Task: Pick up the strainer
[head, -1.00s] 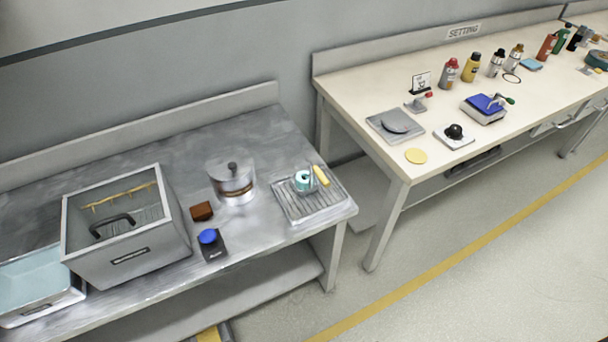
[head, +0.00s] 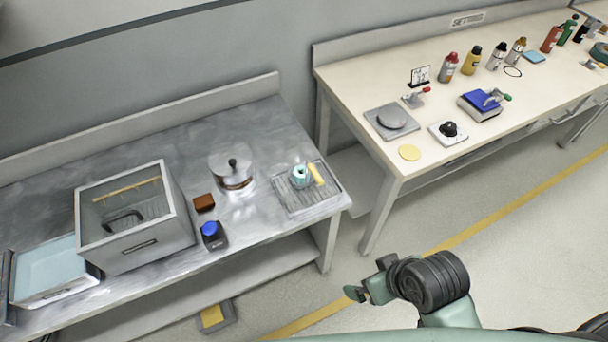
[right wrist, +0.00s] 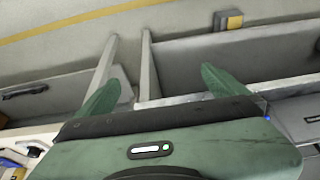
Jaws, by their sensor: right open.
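I cannot single out the strainer with certainty. A small teal-and-white round item (head: 300,175) with an upright handle stands on a ridged metal drain tray (head: 290,203) at the right end of the steel bench; it is too small to tell if it is the strainer. My right gripper (head: 366,285) is in front of the benches, over the floor, apart from everything on them. In the right wrist view its two green fingers (right wrist: 163,92) are spread wide with nothing between them. My left gripper is not in view.
On the steel bench (head: 130,150) are a lidded metal pot (head: 231,172), a brown block (head: 204,202), a blue-knobbed device (head: 213,236), a glass-topped box (head: 135,215) and a pale blue tray (head: 52,272). A cream bench (head: 400,80) with bottles stands right, across a gap.

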